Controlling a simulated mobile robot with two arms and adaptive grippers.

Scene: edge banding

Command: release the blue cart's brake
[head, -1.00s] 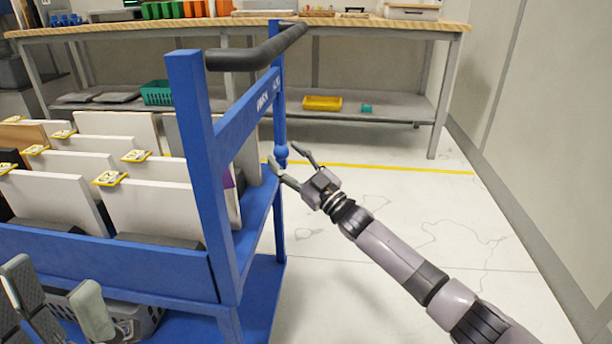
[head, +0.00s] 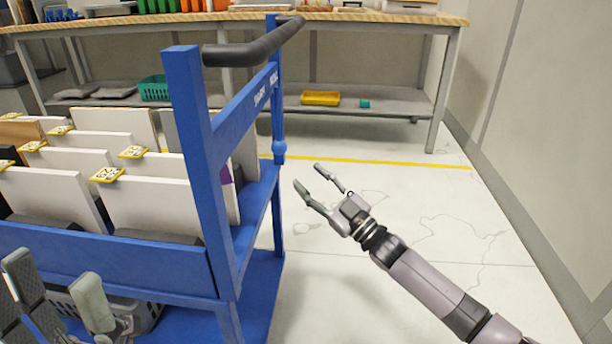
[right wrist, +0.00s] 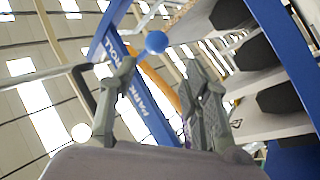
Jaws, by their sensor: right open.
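The blue cart (head: 190,130) stands at left, holding upright white panels. A blue ball knob (head: 279,150) shows at the cart's far right post in the head view. In the right wrist view the knob (right wrist: 156,41) appears beside the blue rail (right wrist: 140,95) lettered ROLL and PARK, nearer ROLL. My right gripper (head: 320,183) is open and empty, to the right of the post and below the knob, apart from both. It also shows in the right wrist view (right wrist: 160,85). My left gripper (head: 58,285) is open at the lower left, in front of the cart's lower part.
The cart's black push handle (head: 250,52) juts out at the top. A workbench (head: 350,20) with a lower shelf stands behind, with a yellow bin (head: 320,98) and a green basket (head: 153,88). A wall (head: 530,130) bounds the right. The floor between cart and wall is clear.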

